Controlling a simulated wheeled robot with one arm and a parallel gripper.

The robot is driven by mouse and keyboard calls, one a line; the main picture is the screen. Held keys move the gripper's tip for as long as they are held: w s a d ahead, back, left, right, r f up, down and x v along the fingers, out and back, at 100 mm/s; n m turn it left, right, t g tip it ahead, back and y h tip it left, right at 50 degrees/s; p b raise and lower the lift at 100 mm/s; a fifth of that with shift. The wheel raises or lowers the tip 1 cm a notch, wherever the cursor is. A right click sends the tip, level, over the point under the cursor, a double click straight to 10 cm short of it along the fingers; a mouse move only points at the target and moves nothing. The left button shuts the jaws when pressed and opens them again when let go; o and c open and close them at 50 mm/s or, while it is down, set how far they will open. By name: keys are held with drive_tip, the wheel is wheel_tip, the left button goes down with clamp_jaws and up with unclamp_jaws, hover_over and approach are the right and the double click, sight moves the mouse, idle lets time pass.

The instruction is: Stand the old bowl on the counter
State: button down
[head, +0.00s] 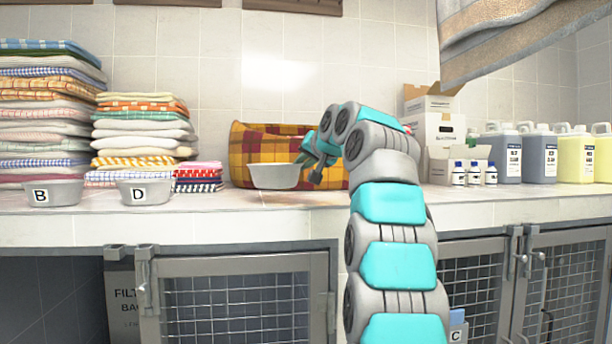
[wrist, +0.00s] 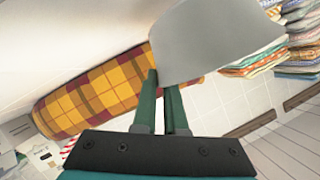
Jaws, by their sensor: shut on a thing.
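A plain light grey bowl (head: 274,177) with no letter showing is upright over the counter (head: 250,222), in front of the plaid bed. My gripper (head: 309,163) is shut on the right side of its rim. In the wrist view the bowl (wrist: 215,42) fills the upper middle, and the green fingers of my gripper (wrist: 163,82) meet its edge. I cannot tell whether its base touches the counter or is just above it. Two more grey bowls stand on the counter at left, one marked B (head: 54,193) and one marked D (head: 146,192).
Folded towel stacks (head: 45,115) stand behind the lettered bowls. The yellow and red plaid bed (head: 250,144) is close behind the held bowl. Small bottles (head: 474,174), white boxes (head: 437,133) and large jugs (head: 538,155) stand at right. A towel (head: 515,40) hangs at upper right. Mesh kennel doors (head: 235,300) are below.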

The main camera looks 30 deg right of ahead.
drive_tip(key=w+d+p, duration=0.2)
drive_tip(key=w, duration=0.1)
drive_tip(key=shift+w+d+f, duration=0.1)
drive_tip(key=shift+w+d, duration=0.05)
drive_tip(key=shift+d, duration=0.2)
drive_tip(key=shift+f+b, duration=1.65)
drive_tip(key=shift+f, duration=0.2)
drive_tip(key=c, duration=1)
unclamp_jaws()
drive_tip(key=shift+o, duration=0.2)
drive_tip(key=b+v, duration=0.1)
drive_tip(key=v, duration=1.1)
